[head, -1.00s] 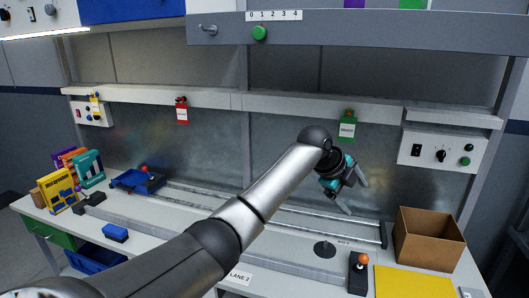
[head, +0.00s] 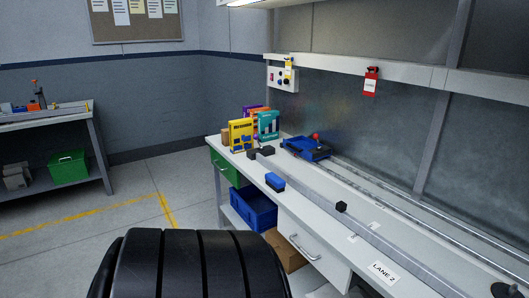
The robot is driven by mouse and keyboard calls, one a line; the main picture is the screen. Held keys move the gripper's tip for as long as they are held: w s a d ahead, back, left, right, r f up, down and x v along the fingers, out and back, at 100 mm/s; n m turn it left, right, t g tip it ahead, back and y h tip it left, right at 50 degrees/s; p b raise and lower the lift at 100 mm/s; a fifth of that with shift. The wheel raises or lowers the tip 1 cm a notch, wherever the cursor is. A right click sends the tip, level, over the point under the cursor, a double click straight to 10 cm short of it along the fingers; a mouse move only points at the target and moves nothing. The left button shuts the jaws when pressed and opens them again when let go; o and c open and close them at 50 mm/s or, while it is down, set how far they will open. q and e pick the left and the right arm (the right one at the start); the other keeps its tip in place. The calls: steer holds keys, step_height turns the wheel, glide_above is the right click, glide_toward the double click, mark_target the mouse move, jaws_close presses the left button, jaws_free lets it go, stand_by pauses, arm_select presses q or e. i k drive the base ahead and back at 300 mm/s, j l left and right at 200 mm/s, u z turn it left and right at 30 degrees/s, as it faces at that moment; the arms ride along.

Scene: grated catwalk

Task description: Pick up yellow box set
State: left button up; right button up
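The yellow box (head: 241,136) stands upright near the left end of the white workbench in the head view. A teal box (head: 268,126) stands close to its right. Purple and orange boxes (head: 251,113) show partly behind them, mostly hidden. No gripper is in the picture. A large black ribbed part, likely of my own arm, fills the bottom left of the view.
A blue fixture with a red knob (head: 307,148) and a blue block (head: 275,181) lie on the bench. Another bench (head: 50,121) stands at left; the floor between is open.

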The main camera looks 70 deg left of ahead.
mark_target(240, 131)
steer(key=i+l+u, duration=0.15)
steer(key=i, duration=0.3)
steer(key=i+l+u, duration=0.15)
steer(key=i, duration=0.3)
steer(key=u, duration=1.7)
